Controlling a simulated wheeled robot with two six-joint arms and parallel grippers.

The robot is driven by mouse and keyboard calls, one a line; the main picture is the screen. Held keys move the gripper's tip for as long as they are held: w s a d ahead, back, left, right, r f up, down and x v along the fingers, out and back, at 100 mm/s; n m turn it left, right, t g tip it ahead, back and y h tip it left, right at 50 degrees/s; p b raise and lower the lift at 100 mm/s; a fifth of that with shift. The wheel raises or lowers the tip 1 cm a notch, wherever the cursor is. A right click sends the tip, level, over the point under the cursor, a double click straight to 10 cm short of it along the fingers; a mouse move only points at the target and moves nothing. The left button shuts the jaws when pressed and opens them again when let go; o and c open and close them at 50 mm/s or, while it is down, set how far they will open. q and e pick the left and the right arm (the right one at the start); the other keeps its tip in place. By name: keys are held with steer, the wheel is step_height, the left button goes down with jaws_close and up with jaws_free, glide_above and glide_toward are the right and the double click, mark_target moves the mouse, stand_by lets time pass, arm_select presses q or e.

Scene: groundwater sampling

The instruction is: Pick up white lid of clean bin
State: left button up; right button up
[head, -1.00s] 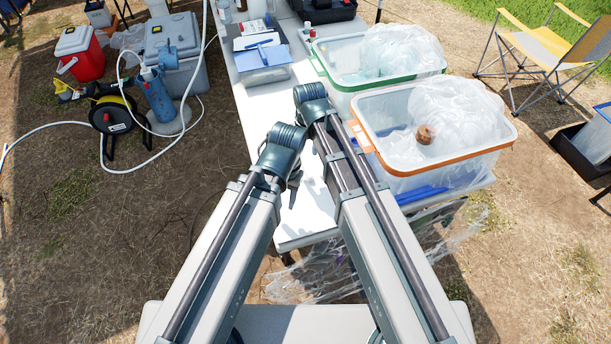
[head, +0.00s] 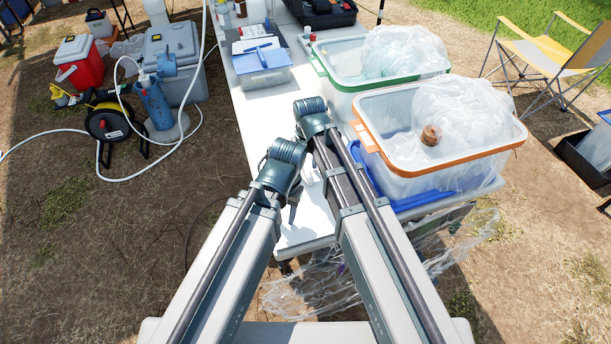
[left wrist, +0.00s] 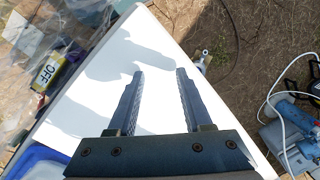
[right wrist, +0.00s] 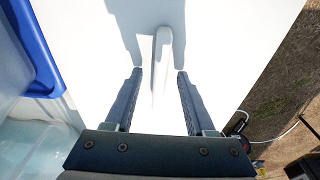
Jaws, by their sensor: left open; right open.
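The right gripper (right wrist: 160,70) is open above a white surface in the right wrist view. A narrow white raised piece (right wrist: 162,48) stands between and beyond its fingertips; I cannot tell whether it belongs to the white lid. The left gripper (left wrist: 160,73) is open and empty over the white table near a corner. In the head view my arms hide most of both grippers. A clear bin with a green rim (head: 352,83) and one with an orange rim (head: 452,163) stand on the table; neither is visibly marked clean. No lid edge shows clearly against the white table.
A blue flat piece (head: 425,200) lies at the orange-rimmed bin's base. It seems to show beside the right gripper too (right wrist: 38,50). Clear plastic hangs at the near edge.

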steer(key=shift+c, duration=0.2)
jaws_close()
steer(key=shift+r, duration=0.1)
